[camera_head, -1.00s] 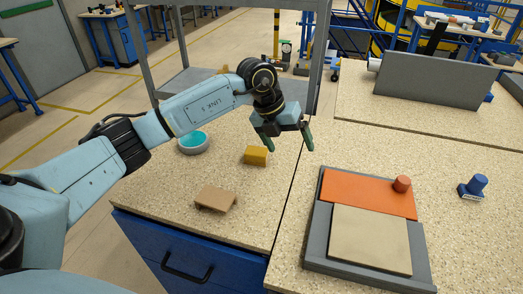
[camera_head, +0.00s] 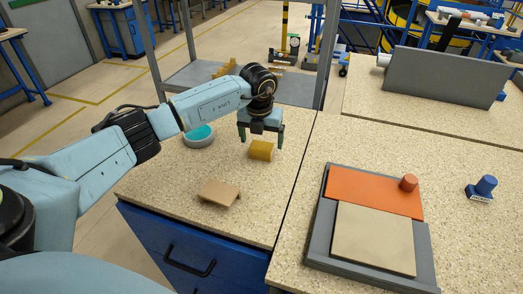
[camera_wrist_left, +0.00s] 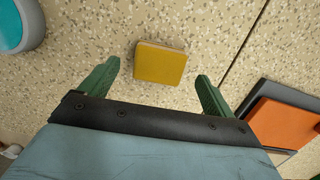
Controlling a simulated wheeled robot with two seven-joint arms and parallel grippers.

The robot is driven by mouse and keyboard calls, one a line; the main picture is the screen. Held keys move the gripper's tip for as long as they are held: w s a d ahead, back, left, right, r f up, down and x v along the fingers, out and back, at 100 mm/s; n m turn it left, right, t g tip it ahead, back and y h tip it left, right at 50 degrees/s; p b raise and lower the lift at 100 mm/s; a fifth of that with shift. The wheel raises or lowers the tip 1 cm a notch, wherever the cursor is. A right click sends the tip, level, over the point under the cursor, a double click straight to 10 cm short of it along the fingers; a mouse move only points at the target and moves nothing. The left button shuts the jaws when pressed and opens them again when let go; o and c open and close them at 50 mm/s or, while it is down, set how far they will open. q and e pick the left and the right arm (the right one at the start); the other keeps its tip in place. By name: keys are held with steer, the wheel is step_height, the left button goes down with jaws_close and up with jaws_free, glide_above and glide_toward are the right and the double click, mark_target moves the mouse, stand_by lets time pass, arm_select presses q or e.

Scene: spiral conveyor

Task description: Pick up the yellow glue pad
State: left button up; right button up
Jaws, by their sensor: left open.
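The yellow glue pad (camera_head: 261,151) is a small block lying on the speckled table to the left of the seam. My left gripper (camera_head: 261,138) is open just above and behind it, with its green fingers pointing down. In the left wrist view the yellow glue pad (camera_wrist_left: 160,63) lies just beyond the gap between the open fingers (camera_wrist_left: 157,82), apart from both. Nothing is between the fingers. My right gripper is not in view.
A grey bowl with teal inside (camera_head: 199,136) stands left of the pad, and a tan bracket-like piece (camera_head: 219,193) lies in front. Right of the seam are a grey tray (camera_head: 318,236) with an orange plate (camera_head: 370,190) and a blue stamp-like object (camera_head: 482,188).

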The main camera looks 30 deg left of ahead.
mark_target(261, 145)
arm_select(q)
steer(key=shift+w+a+f, duration=0.1)
steer(key=shift+w+f, duration=0.05)
steer(key=shift+f, duration=0.85)
steer(key=shift+w+a+f, duration=0.1)
steer(key=shift+f, duration=0.85)
steer(key=c, duration=1.1)
steer(key=shift+o, duration=0.2)
step_height(261, 145, up, 10)
steer(key=shift+r, duration=0.1)
steer(key=o, duration=0.4)
steer(key=shift+d, duration=0.1)
steer(key=c, duration=0.4)
